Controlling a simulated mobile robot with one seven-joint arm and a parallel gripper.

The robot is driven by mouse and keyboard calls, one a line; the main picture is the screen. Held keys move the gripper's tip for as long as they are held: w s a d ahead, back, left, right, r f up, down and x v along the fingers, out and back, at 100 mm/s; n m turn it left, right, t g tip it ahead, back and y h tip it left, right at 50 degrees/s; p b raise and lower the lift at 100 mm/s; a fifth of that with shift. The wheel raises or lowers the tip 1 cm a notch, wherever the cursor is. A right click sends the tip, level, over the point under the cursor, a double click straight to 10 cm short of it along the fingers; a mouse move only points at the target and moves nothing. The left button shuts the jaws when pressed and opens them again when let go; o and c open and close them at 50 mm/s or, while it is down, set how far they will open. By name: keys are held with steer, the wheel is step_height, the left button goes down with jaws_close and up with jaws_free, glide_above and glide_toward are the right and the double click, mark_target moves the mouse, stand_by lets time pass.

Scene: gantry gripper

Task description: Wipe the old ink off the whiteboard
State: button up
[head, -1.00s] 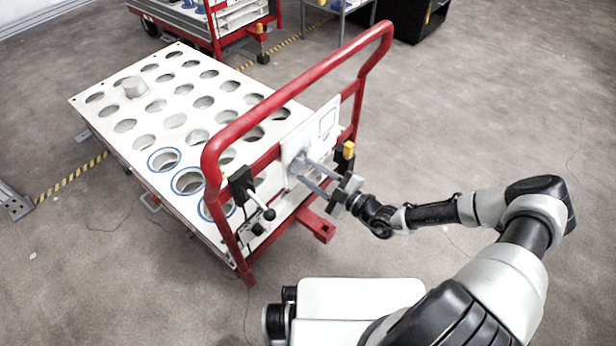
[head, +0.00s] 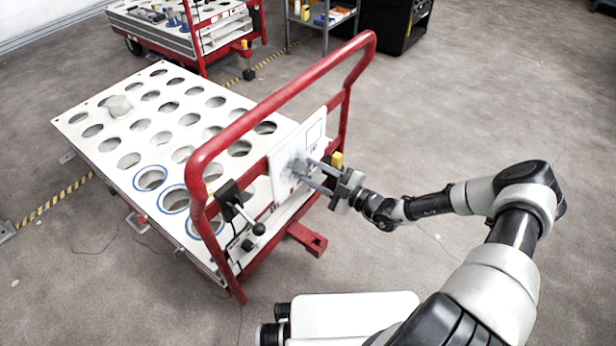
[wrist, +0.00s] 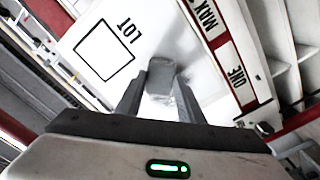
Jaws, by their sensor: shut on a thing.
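The whiteboard (head: 287,171) is a small white panel fixed upright to the red handle frame of a cart. In the wrist view the whiteboard (wrist: 155,32) shows a printed black square and the word LOT. A smudged grey patch of ink shows on its left part in the head view. My gripper (head: 308,172) is at the board's face. In the wrist view my gripper (wrist: 158,95) is shut on a small grey block (wrist: 161,78), which seems to be an eraser. The block is at the board; I cannot tell whether it touches. It hides the board behind it.
The cart's white top (head: 110,145) has rows of round holes, some ringed blue, and a pale lump. The red handle (head: 290,90) rises above the board. A black lever (head: 245,215) is left of the board. Another cart (head: 185,30) stands behind. Floor at right is clear.

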steer(key=shift+w+d+r, duration=0.1)
steer(key=shift+w+d, duration=0.25)
steer(key=shift+w, duration=0.25)
steer(key=shift+s+r+p, duration=0.1)
steer(key=shift+r+p, duration=0.65)
steer(key=shift+r, duration=0.1)
steer(key=shift+s+a+f+p, duration=0.1)
steer(key=shift+s+a+p, duration=0.65)
steer(key=shift+s+a, duration=0.35)
steer(key=shift+s+a+r+p, duration=0.1)
steer(key=shift+s+a+p, duration=0.65)
steer(key=shift+s, duration=0.5)
steer(key=shift+s+a+f+p, duration=0.1)
steer(key=shift+s+a+p, duration=0.6)
steer(key=shift+s+a, duration=0.4)
steer(key=shift+s+d+r+p, duration=0.15)
steer(key=shift+r+p, duration=0.45)
steer(key=shift+r, duration=0.25)
steer(key=shift+w+d+b, duration=0.45)
steer(key=shift+w, duration=0.1)
steer(key=shift+w+d+b, duration=0.45)
steer(key=shift+w+d, duration=0.1)
steer(key=shift+w, duration=0.25)
steer(key=shift+w+d+b, duration=0.8)
steer(key=shift+w, duration=0.25)
steer(key=shift+w+d+b, duration=0.75)
steer(key=shift+w+d, duration=0.05)
steer(key=shift+w, duration=0.2)
steer(key=shift+w+d, duration=0.15)
steer(key=shift+w, duration=0.15)
